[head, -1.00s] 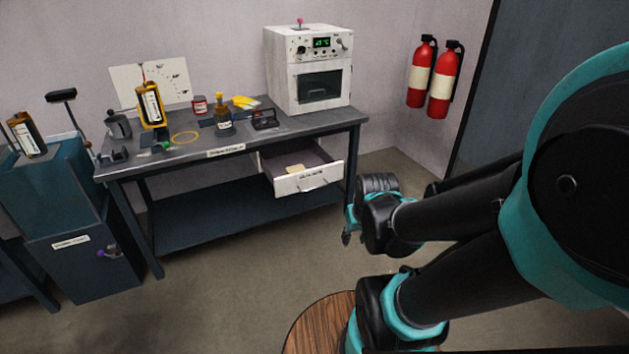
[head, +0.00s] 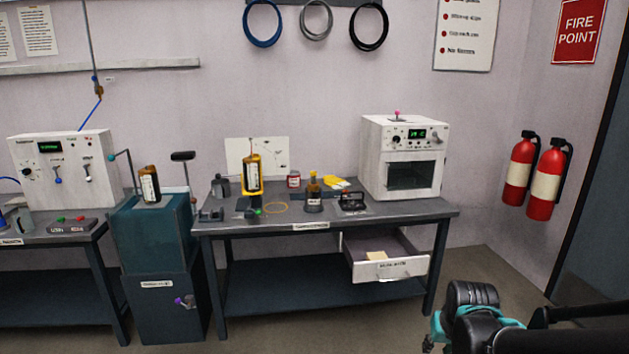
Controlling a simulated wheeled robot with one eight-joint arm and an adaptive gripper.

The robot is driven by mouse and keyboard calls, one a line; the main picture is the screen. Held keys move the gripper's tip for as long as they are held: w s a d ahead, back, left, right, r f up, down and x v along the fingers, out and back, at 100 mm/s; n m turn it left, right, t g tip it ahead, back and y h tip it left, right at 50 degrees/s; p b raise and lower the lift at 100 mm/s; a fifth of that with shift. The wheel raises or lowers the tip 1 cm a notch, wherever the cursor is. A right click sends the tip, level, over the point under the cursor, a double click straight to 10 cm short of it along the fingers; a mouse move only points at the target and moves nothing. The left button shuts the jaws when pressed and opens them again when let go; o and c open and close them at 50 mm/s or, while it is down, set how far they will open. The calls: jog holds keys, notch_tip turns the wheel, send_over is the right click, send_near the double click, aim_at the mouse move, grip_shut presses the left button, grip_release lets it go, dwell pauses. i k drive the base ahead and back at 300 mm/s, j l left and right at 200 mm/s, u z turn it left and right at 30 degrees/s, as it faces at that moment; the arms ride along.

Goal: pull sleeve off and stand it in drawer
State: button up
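The drawer (head: 405,268) under the right part of the bench is pulled open, with a small tan item (head: 377,255) inside. A dark cylinder with a white label (head: 254,176) stands upright in a yellow holder on the bench. A similar dark, labelled cylinder (head: 149,186) stands on the teal cabinet at left. I cannot tell which part is the sleeve. My gripper (head: 432,342) is at the bottom right, in front of and below the drawer, apart from everything. Its fingers are small and partly cut off, so its opening is unclear.
A white oven (head: 403,135) stands on the bench's right end. Fire extinguishers (head: 546,180) hang at right. Floor before the drawer looks clear.

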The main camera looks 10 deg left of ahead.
aim_at(360, 257)
jog(key=i+j, duration=1.2)
